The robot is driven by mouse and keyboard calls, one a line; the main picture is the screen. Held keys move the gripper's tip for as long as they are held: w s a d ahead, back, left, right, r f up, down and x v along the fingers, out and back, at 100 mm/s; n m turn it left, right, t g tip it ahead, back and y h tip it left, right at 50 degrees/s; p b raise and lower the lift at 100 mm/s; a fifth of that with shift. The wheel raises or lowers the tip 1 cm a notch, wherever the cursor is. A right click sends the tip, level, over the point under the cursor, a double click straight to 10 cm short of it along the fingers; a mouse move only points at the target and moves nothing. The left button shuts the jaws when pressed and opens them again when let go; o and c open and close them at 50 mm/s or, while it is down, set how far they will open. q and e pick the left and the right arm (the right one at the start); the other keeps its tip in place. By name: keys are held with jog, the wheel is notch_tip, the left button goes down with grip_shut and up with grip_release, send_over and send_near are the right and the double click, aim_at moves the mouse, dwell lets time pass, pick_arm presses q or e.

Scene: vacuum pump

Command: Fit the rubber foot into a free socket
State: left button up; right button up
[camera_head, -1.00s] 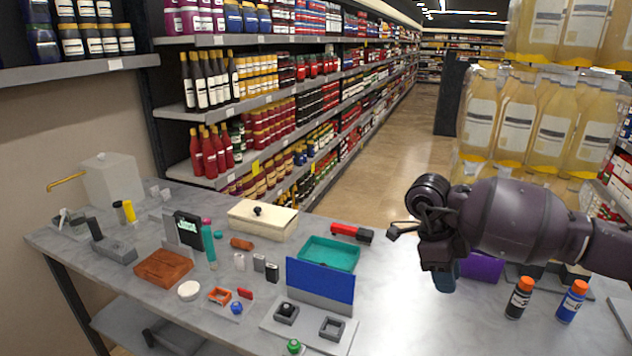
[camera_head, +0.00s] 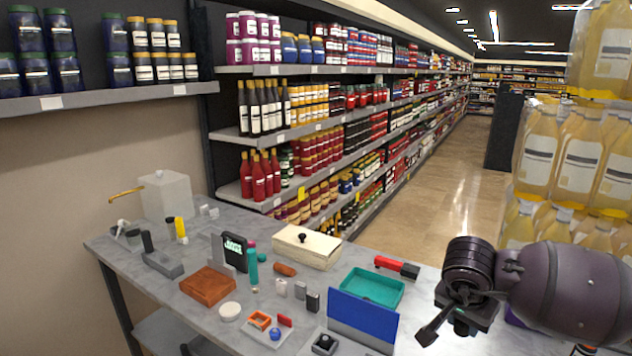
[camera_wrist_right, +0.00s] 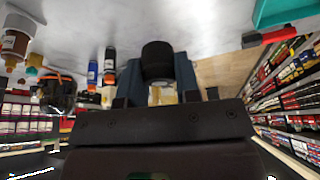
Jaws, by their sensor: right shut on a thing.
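The rubber foot (camera_wrist_right: 158,58) shows in the right wrist view as a dark, round piece. It sits between the two dark blue fingers of my right gripper (camera_wrist_right: 158,80), which is shut on it. In the head view my right gripper (camera_head: 448,326) is at the lower right, right of the blue panel; the foot cannot be made out there. A grey square socket (camera_head: 325,344) with a black round piece in it shows at the bottom edge, in front of the panel. The rest of its base plate is cut off by the frame. My left gripper is not in view.
A blue upright panel (camera_head: 362,318) stands behind the socket. Orange-capped bottles (camera_wrist_right: 109,66) show in the wrist view.

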jog(key=shift+s+a+f+n+y, duration=0.1)
jog(key=shift+a+n+y, duration=0.3)
jog(key=shift+n, duration=0.6)
jog(key=s+a+f+n+t+y, duration=0.1)
jog(key=s+a+f+n+y, duration=0.1)
jog(key=s+a+n, duration=0.3)
jog(key=f+n, duration=0.1)
jog(key=n, duration=0.1)
jog(key=shift+s+a+f+n+t+y, duration=0.15)
jog(key=shift+s+f+n+t+y, duration=0.05)
jog(key=shift+n+t+y, duration=0.1)
